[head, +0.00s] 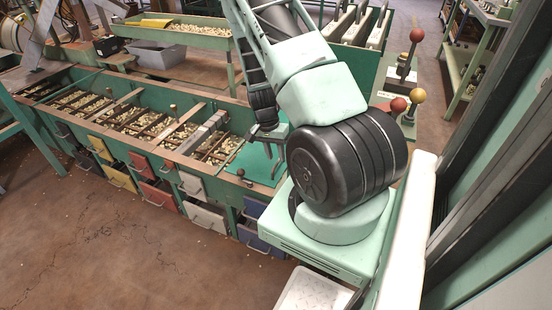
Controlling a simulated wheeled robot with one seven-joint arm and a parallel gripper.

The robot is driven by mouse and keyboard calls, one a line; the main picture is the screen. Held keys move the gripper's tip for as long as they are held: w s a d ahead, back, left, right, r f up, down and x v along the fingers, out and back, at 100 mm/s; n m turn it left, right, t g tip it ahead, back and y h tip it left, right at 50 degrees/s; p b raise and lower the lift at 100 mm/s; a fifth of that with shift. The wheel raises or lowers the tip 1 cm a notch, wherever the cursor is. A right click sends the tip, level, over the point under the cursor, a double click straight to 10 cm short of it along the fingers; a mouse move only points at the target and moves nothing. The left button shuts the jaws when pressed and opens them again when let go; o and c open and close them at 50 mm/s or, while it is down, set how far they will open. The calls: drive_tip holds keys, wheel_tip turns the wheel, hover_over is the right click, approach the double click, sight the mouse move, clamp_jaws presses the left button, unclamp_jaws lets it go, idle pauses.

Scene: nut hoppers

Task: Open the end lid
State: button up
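The end lid (256,164) is a flat green panel at the right end of the long hopper bench (185,140). It appears to lie flat and closed over the last compartment. My gripper (268,142) hangs over the far part of the lid, below my dark wrist. It is small and partly dark against the green, so its finger gap is unclear. I cannot tell whether it touches the lid. I see nothing held in it.
Open compartments with nuts (120,112) and wooden dividers lie left of the lid. A grey bar (202,132) crosses the bench beside it. Coloured drawers (155,192) line the front, some pulled out. Ball-topped levers (417,95) stand right of my arm. Brown floor is clear in front.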

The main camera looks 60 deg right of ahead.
drive_tip(key=shift+s+f, duration=0.15)
drive_tip(key=shift+f, duration=0.6)
clamp_jaws()
